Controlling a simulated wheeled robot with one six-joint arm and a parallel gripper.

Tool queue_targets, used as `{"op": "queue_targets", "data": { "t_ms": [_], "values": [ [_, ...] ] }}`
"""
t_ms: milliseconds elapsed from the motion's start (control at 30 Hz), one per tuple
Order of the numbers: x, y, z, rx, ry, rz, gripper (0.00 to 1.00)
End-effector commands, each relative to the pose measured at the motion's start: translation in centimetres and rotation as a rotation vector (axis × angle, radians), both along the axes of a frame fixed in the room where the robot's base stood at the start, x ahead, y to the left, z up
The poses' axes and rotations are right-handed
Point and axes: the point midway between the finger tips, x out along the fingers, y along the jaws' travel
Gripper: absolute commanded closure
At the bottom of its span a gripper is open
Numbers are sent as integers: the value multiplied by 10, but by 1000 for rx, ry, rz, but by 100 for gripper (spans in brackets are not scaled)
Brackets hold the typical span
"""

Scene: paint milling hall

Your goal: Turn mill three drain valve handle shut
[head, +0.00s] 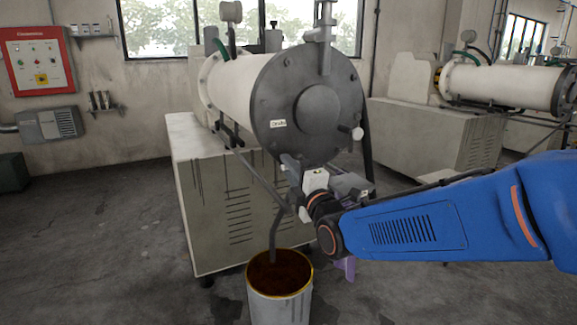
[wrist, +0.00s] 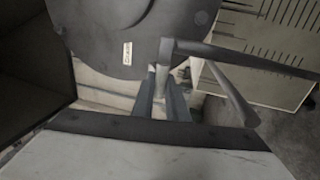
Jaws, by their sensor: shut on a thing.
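The nearest mill (head: 313,108) is a white horizontal drum with a dark round end plate and a small white label that I cannot read for sure. My gripper (head: 294,178) is just below the lower edge of that plate, at the drain valve. In the wrist view my two fingers (wrist: 162,98) are closed around a grey handle (wrist: 163,76) close under the plate. The head view mostly hides the handle and valve behind my gripper. A grey drain pipe (head: 276,228) runs down to a bucket.
The pale bucket (head: 278,304) with a yellow rim holds brown liquid below the pipe. The mill's beige cabinet (head: 222,215) stands behind my gripper. Another mill (head: 510,86) is at the right, and a red control panel (head: 40,60) is on the left wall. The left floor is mostly clear.

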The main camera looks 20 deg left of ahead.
Motion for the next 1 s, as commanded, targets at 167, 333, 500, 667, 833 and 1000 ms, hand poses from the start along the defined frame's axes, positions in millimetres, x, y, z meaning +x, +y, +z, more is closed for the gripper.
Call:
{"op": "queue_targets", "data": {
  "t_ms": [167,333,500,667,833,1000],
  "values": [
    [-1,0,-2,-7,-4,2,100],
    [-1,0,-2,-8,-3,2,100],
    [0,0,-2,-6,-3,1,68],
    [0,0,-1,-6,-3,1,68],
    [-1,-2,-1,-4,-3,0,68],
    [-12,-14,-4,-4,-3,0,68]
  ]
}}
